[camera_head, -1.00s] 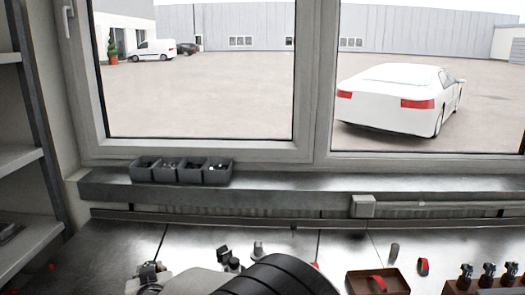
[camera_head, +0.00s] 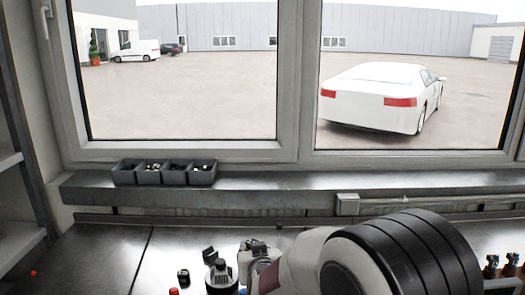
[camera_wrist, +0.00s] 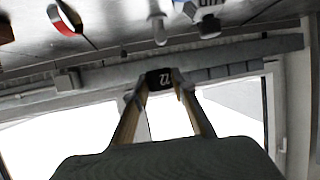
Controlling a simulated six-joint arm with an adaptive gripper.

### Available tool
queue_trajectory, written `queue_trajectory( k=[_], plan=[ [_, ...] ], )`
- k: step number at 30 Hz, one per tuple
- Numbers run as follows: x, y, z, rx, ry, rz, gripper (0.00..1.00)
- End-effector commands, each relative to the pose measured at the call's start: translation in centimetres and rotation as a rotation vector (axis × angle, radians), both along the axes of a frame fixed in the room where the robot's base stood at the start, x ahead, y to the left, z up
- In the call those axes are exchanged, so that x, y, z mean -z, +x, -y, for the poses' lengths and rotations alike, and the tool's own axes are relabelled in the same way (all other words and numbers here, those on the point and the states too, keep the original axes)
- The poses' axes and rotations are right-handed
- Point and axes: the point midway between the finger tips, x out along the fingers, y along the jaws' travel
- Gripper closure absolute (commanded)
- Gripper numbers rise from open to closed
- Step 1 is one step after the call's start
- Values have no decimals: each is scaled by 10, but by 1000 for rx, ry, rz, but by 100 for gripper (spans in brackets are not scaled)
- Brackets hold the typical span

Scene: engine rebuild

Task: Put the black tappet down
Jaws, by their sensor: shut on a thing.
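The black tappet (camera_wrist: 160,78), with a pale mark on its face, sits between the fingertips in the wrist view. My gripper (camera_wrist: 159,86) is shut on it. It appears to be held up off the surface, with the window behind it. In the head view my wrist and gripper mechanism show over the bench, but my arm hides the fingertips and the tappet.
Small black and grey parts (camera_head: 220,276) stand on the metal bench (camera_head: 110,250) left of my arm. Dark bins (camera_head: 165,173) sit on the sill. The wrist view shows a red-and-black ring (camera_wrist: 66,18) and a pale peg-like part (camera_wrist: 158,27). The bench's left is mostly clear.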

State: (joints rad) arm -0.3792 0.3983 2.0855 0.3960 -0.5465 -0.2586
Motion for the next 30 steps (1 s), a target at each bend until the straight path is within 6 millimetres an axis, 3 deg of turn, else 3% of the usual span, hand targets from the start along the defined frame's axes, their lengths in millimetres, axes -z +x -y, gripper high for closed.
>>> queue_trajectory(
  k=[1,9,18,24,30],
  plan=[
    [-1,1,17,20,0,0,96],
    [-1,-1,94,101,1,1,96],
    [15,-25,162,144,1,-1,96],
    [23,-38,188,157,0,0,96],
    [26,-43,196,160,1,0,96]
  ],
)
